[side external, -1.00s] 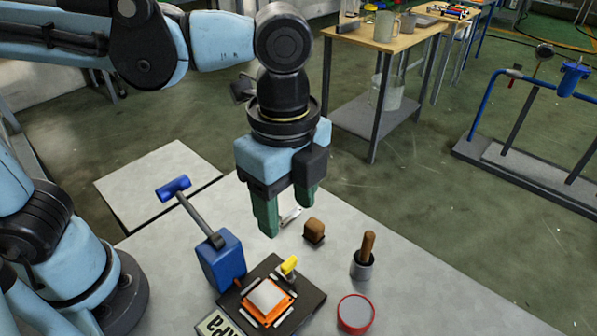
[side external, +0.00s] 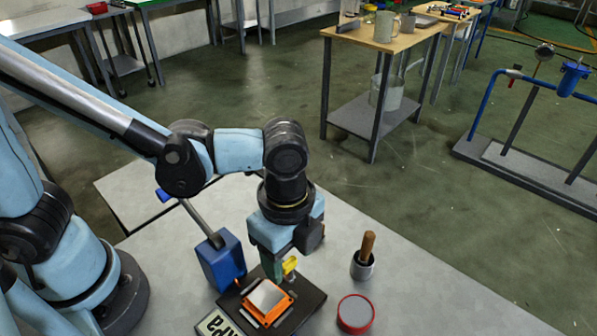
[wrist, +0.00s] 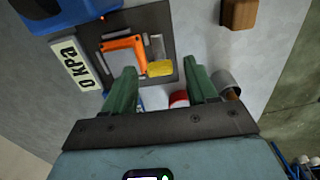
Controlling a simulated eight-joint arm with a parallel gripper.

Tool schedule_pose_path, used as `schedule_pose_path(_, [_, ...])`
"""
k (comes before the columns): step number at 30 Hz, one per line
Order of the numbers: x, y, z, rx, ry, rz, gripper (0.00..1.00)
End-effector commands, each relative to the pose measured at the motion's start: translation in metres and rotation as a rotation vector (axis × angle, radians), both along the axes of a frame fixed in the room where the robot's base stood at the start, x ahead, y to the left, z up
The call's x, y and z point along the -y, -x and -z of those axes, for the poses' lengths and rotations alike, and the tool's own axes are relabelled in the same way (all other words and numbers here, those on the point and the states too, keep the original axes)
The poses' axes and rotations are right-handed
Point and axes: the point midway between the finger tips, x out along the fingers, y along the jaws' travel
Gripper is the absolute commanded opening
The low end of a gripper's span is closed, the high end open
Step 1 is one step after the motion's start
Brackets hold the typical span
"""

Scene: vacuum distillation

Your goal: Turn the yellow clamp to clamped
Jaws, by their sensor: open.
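The yellow clamp (side external: 289,266) is a small yellow piece at the back edge of the dark plate (side external: 312,303), beside the orange frame (side external: 285,306). In the wrist view the yellow clamp (wrist: 159,68) appears between my two green fingertips, by a corner of the orange frame (wrist: 124,44). My gripper (wrist: 163,74) is open and points down at the clamp. In the side view my gripper (side external: 279,268) is low over the back of the plate, and a finger partly hides the clamp. I cannot tell whether a finger touches it.
A blue box (side external: 222,262) with a lever stands left of the plate, and a "0 kPa" sign (wrist: 76,63) lies at its edge. A mortar with pestle (side external: 362,265) and a red-rimmed round dish (side external: 355,313) stand to the right. A brown block (wrist: 240,13) is nearby.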

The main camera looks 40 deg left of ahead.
Motion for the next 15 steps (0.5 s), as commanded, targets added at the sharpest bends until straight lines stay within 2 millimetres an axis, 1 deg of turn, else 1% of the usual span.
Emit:
schedule_pose_path(4, [-0.0001, 0.0002, 0.0050, 0.000, 0.000, 0.000, 0.57])
schedule_pose_path(12, [-0.0001, 0.0002, 0.0056, 0.000, 0.000, 0.000, 0.57])
schedule_pose_path(13, [-0.0002, 0.0002, 0.0056, 0.000, 0.000, 0.000, 0.54])
schedule_pose_path(15, [-0.0002, 0.0002, 0.0055, 0.000, 0.000, 0.000, 0.44])
